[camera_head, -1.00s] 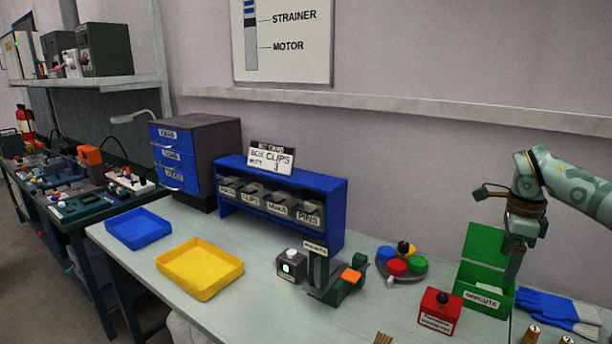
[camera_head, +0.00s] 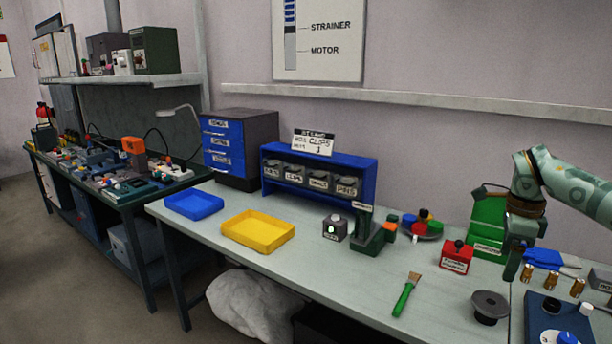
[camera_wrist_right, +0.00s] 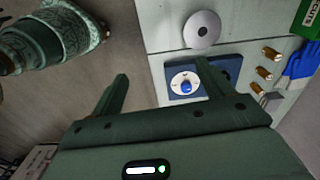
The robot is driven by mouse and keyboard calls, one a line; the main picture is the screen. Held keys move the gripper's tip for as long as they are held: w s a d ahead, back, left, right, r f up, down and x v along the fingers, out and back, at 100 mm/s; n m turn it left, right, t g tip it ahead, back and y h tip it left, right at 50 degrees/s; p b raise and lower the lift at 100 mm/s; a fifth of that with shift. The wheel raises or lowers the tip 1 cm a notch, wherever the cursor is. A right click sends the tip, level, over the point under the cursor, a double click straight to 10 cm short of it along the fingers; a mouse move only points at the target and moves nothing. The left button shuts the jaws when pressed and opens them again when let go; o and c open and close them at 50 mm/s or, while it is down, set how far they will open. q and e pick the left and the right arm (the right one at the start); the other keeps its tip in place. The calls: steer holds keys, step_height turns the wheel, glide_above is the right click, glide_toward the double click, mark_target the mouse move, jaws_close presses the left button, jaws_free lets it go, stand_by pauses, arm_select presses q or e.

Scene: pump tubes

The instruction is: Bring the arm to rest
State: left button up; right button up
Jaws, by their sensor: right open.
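My right gripper (camera_head: 512,264) hangs from my green arm at the right of the head view, in front of the green box (camera_head: 488,226). In the right wrist view my right gripper (camera_wrist_right: 160,85) has its two fingers wide apart with nothing between them. Past its right finger lie a grey disc (camera_wrist_right: 202,29) and a dark blue plate (camera_wrist_right: 230,66) with a white dial.
A red box (camera_head: 457,258), a green-handled brush (camera_head: 405,296) and a dark round disc (camera_head: 490,306) are on the bench. Brass fittings (camera_head: 552,276) and blue gloves (camera_head: 543,257) lie at the right. Yellow (camera_head: 262,246) and blue (camera_head: 193,214) trays stand left. The bench's front middle is clear.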

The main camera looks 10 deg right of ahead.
steer(key=w+a+f+m+t+y, duration=0.3)
steer(key=a+f+y, duration=0.5)
steer(key=a+f, duration=1.2)
steer(key=s+a+f+m+t+y, duration=0.1)
steer(key=s+a+f+m+t, duration=0.25)
steer(key=f+m, duration=0.4)
steer(key=s+a+f+m+t+y, duration=0.1)
steer(key=s+a+f+m+t, duration=0.1)
steer(key=a+f+m, duration=0.45)
steer(key=s+d+f+m+g+h, duration=0.1)
steer(key=s+d+f+m+h, duration=0.25)
steer(key=s+f+m, duration=0.7)
steer(key=s+d+f+m+h, duration=0.35)
steer(key=s+f+m, duration=0.35)
steer(key=s+f, duration=0.5)
steer(key=s+f+m+g+h, duration=0.1)
steer(key=s+m+g, duration=0.1)
steer(key=s, duration=0.8)
steer(key=s+f+m+g+h, duration=0.1)
steer(key=s+f+m+g, duration=0.1)
steer(key=s, duration=0.8)
steer(key=s+f+m+g+h, duration=0.1)
steer(key=s+f+m+g, duration=0.1)
steer(key=s, duration=0.9)
steer(key=m+g, duration=0.1)
steer(key=m, duration=0.1)
steer(key=shift+d+f+m, duration=0.25)
steer(key=shift+m, duration=0.1)
